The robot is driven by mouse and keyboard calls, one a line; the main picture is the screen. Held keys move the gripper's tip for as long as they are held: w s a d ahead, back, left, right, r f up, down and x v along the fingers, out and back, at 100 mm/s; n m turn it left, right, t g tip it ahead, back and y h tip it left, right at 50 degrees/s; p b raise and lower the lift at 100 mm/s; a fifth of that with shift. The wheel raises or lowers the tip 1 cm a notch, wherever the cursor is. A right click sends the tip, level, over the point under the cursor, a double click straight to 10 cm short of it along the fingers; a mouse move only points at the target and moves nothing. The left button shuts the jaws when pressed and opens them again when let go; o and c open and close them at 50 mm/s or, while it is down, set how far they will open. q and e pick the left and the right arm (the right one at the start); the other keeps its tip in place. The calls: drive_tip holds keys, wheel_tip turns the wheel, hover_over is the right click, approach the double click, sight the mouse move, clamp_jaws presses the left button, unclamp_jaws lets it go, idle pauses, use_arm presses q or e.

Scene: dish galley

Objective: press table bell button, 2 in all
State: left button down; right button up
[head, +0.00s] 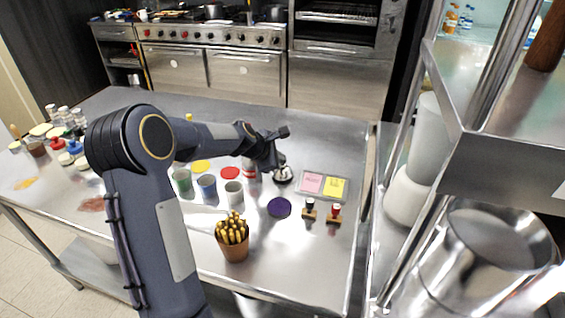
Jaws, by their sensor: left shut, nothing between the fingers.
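A small silver table bell (284,175) with a dark base stands on the steel table, left of a tray with pink and yellow pads. My left gripper (277,165) is shut and empty, pointing down right at the top of the bell. Its fingers cover part of the bell, including its button, so I cannot tell whether they touch it. A second bell cannot be made out. My right gripper is not in view.
The pad tray (323,198), two stamps (309,210) and a purple disc (279,207) lie near the bell. Cups (207,187) stand to its left. A brown pot of gold sticks (235,251) stands in front. A metal shelf rack (500,165) borders the right.

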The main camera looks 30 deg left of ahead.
use_arm(q)
drive_tip(key=shift+r+p, duration=0.85)
drive_tip(key=shift+r, duration=0.1)
wheel_tip(320, 180, up, 5)
drive_tip(key=p, duration=0.4)
drive_tip(key=shift+p, duration=0.3)
idle(0.3)
